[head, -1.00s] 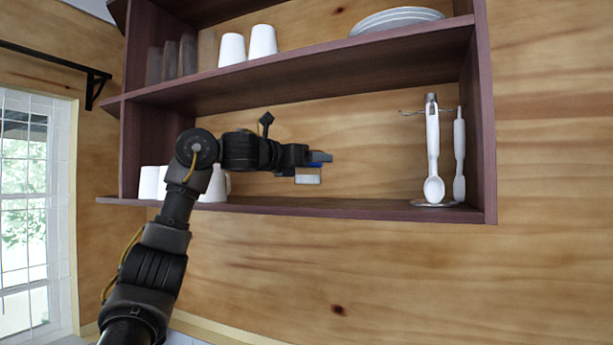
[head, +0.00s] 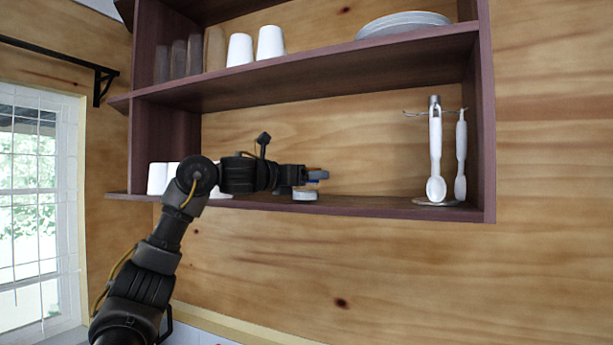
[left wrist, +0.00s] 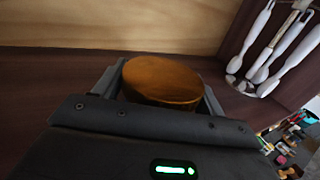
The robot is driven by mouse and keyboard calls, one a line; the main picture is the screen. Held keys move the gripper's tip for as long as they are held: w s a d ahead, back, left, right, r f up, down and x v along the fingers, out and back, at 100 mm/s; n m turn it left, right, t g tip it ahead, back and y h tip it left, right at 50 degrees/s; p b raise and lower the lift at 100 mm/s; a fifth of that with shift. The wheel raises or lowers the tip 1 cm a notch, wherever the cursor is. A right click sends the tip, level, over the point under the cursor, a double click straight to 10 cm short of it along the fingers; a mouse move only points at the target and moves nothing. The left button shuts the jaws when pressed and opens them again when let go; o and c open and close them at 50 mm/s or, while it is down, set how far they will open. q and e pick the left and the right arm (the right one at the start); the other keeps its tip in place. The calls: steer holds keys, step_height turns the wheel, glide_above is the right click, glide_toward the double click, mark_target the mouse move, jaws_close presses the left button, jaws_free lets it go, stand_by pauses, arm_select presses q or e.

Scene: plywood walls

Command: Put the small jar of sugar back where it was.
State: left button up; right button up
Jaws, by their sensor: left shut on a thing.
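The small jar (left wrist: 162,80) shows in the left wrist view as a round brown lid between the two fingers. In the head view only a pale, low part of the jar (head: 305,195) shows below the fingers, at the level of the lower shelf board (head: 370,208). My left gripper (head: 312,178) is shut on the jar, at the middle of the lower shelf. I cannot tell whether the jar's base touches the board. My right gripper is in neither view.
A utensil stand (head: 436,150) with white utensils is at the shelf's right end. White cups (head: 157,178) stand at its left, partly behind my arm. Cups (head: 271,42) and stacked plates (head: 404,22) are on the shelf above. The board between jar and stand is clear.

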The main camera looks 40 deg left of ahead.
arm_select(q)
steer(key=shift+w+f, duration=0.15)
steer(key=shift+f, duration=0.05)
steer(key=o, duration=1.1)
steer(key=shift+w, duration=0.15)
steer(key=shift+a, duration=0.1)
steer(key=shift+r, duration=0.25)
steer(key=shift+s+f, duration=0.15)
steer(key=shift+s, duration=0.3)
steer(key=s+b, duration=0.1)
steer(key=s, duration=0.2)
steer(key=s+b, duration=0.1)
steer(key=s, duration=0.3)
steer(key=s+a+b, duration=0.1)
steer(key=s+b, duration=0.1)
steer(key=s, duration=0.2)
steer(key=shift+s, duration=0.15)
steer(key=shift+d, duration=0.1)
